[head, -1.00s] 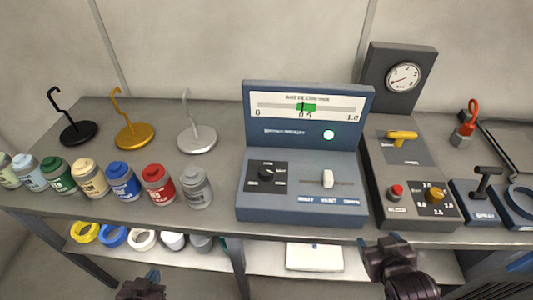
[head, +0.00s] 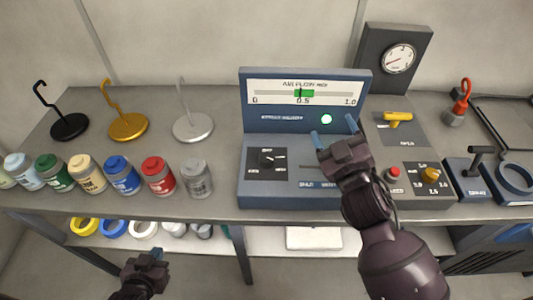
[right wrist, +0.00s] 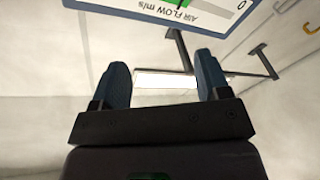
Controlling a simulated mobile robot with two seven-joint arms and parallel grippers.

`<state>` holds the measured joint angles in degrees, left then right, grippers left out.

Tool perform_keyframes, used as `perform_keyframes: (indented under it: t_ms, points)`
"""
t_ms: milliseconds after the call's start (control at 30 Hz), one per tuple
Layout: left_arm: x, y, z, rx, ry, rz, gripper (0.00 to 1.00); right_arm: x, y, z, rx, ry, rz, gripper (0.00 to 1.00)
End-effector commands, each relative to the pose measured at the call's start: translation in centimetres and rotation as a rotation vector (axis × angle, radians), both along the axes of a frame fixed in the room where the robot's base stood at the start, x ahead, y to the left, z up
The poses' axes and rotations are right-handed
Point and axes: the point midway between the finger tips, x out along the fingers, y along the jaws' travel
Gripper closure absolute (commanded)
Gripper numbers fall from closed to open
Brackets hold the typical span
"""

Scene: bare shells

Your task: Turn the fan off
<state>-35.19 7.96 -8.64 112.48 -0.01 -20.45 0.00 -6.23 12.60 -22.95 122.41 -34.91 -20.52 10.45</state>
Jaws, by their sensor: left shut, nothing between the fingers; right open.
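The blue-grey fan console (head: 270,200) stands mid-bench. Its upright panel (head: 304,92) reads air flow, with a green band near 0.5 and a dark pointer at it. A lamp (head: 326,119) on it glows pale green. A black rotary knob (head: 267,158) sits at the console's left. The slider slot (head: 308,166) runs right of it; its white handle is hidden behind my right gripper. My right gripper (head: 334,129) is open and empty over the console's right part; its fingers also show in the right wrist view (right wrist: 163,78). My left gripper (head: 155,256) is shut and empty, low before the bench.
A grey unit with a gauge (head: 399,58), yellow lever (head: 396,118), red button (head: 393,173) and yellow knob (head: 431,174) adjoins on the right. Several paint jars (head: 121,176) and hook stands (head: 128,127) fill the left. A lower shelf (head: 269,241) holds rings and jars.

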Motion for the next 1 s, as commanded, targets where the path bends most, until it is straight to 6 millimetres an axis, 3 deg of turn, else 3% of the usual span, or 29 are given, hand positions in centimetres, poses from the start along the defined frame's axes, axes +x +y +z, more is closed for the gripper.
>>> perform_keyframes:
  t_ms: [33, 100, 300, 467, 600, 800, 1000]
  points:
    - [0.0, 0.0, 0.2, 0.000, -0.001, 0.000, 1.00, 0.7, 2.3, 2.1, -0.039, -0.102, 0.074, 0.31]
    - [0.0, 0.0, 0.4, 0.000, -0.002, 0.000, 1.00, 0.9, 5.4, 4.5, -0.098, -0.236, 0.180, 0.31]
    - [0.0, 0.0, 0.7, 0.001, -0.003, 0.000, 1.00, -0.9, 14.2, 8.8, -0.298, -0.577, 0.525, 0.31]
    - [0.0, 0.1, 0.9, 0.002, -0.002, 0.000, 1.00, -3.7, 20.0, 9.1, -0.504, -0.795, 0.828, 0.31]
    - [0.0, 0.1, 1.0, 0.002, 0.001, 0.000, 1.00, -5.9, 23.4, 7.3, -0.725, -0.929, 1.106, 0.31]
    - [-0.2, 0.1, 1.0, 0.002, 0.007, 0.000, 1.00, -6.8, 24.7, 2.6, -1.118, -1.000, 1.496, 0.31]
    - [-0.2, 0.1, 1.3, 0.003, 0.009, 0.000, 1.00, -4.2, 21.8, -1.7, -1.598, -0.879, 1.829, 0.31]
